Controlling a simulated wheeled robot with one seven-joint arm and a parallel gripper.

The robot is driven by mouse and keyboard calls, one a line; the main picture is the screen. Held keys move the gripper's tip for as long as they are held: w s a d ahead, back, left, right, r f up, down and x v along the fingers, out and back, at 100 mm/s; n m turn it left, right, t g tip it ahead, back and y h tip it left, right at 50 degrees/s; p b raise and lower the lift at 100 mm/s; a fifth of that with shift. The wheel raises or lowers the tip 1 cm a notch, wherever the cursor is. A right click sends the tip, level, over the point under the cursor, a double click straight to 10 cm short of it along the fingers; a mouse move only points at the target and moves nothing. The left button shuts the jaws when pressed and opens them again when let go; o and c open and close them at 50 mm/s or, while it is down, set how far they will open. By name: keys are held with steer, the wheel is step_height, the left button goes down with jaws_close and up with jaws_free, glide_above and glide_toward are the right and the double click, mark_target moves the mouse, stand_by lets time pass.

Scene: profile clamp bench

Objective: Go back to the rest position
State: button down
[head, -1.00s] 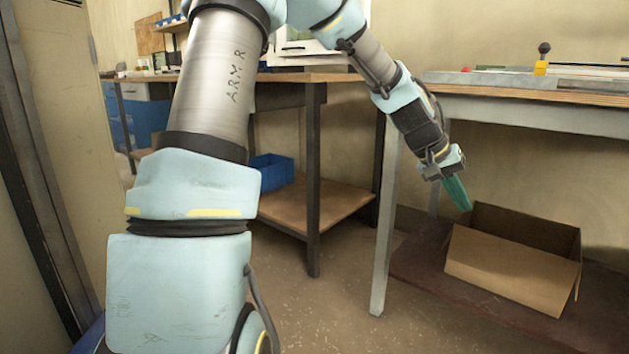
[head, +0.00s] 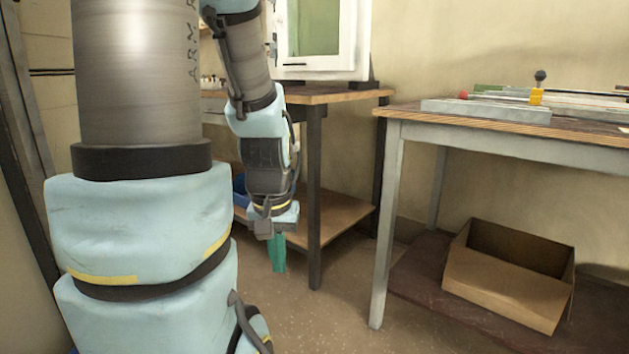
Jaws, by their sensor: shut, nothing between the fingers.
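My gripper (head: 278,262) has green fingers and hangs pointing down in the middle-left of the head view. Its fingers are together with nothing visible between them. It is in free air to the left of the clamp bench (head: 480,126) and in front of the back table's lower shelf. My arm fills the left part of the view.
A cardboard box (head: 500,292) sits on the bench's dark lower shelf. A grey metal profile (head: 485,110), a red-tipped rod and a yellow clamp with a black knob (head: 537,92) are on the bench top. The back table (head: 335,95) carries a white-framed cabinet (head: 322,66). Floor between the tables is clear.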

step_height(320, 180, up, 33)
steer(key=p, duration=3.1)
